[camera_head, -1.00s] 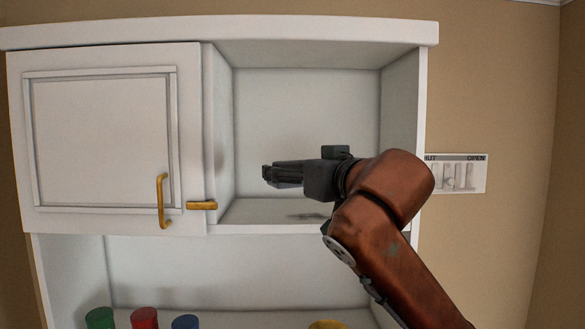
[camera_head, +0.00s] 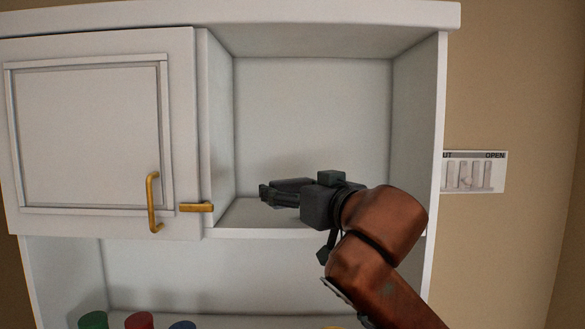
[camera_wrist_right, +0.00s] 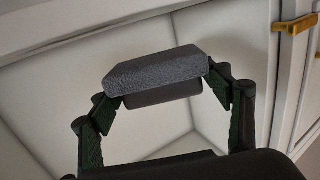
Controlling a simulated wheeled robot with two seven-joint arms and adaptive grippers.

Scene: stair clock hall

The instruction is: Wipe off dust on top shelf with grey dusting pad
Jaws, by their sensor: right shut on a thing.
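My right gripper (camera_head: 266,194) reaches into the open upper compartment, low over the top shelf (camera_head: 245,213). In the right wrist view the grey dusting pad (camera_wrist_right: 155,68) sits between the two fingers, which are shut on a darker block beneath it. In the head view the pad cannot be told apart from the dark fingers. I cannot tell whether it touches the shelf. No dust shows clearly, and the gripper and forearm hide part of the shelf. My left gripper is not in view.
A closed white cabinet door (camera_head: 88,130) with a brass handle (camera_head: 152,202) and a brass latch (camera_head: 196,207) is left of the compartment. Green (camera_head: 93,320), red (camera_head: 139,320) and blue (camera_head: 183,324) things stand below. A sign (camera_head: 475,171) hangs at right.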

